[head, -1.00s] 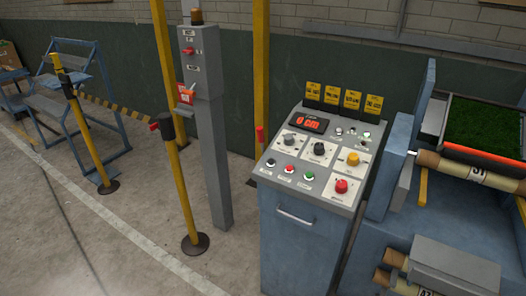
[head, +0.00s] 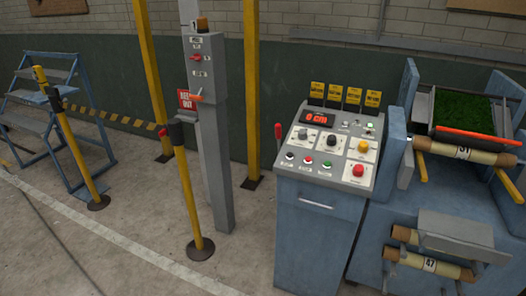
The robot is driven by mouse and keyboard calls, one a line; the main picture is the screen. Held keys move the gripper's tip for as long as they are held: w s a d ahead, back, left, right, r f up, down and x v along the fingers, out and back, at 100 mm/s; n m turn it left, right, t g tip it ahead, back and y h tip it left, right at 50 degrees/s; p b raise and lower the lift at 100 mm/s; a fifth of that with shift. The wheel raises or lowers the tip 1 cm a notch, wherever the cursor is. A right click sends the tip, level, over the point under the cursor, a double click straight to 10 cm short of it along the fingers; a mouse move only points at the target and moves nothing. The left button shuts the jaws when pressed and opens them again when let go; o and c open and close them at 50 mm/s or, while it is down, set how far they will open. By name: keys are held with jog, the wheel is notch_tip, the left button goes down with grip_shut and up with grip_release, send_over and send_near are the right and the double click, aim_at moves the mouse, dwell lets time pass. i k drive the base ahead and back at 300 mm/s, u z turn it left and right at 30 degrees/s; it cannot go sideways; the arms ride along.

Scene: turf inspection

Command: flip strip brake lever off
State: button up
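A red-gripped lever (head: 278,131) stands upright at the left side of the grey-blue control console (head: 317,205); it may be the strip brake lever, but I see no label that tells. The console's sloping panel has a display reading 0 cm, knobs and several coloured buttons. My gripper is not in view.
A yellow stand (head: 190,200) with a black top is in front of the post. A blue step frame (head: 60,130) and another yellow stand (head: 80,160) are at left. The blue machine (head: 420,220) with turf (head: 463,112) and rolls is at right. Concrete floor at lower left is clear.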

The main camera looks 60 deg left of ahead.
aim_at(278, 126)
jog(key=k, duration=1.05)
jog(key=u, duration=1.65)
jog(key=i, duration=1)
jog(key=u, duration=0.1)
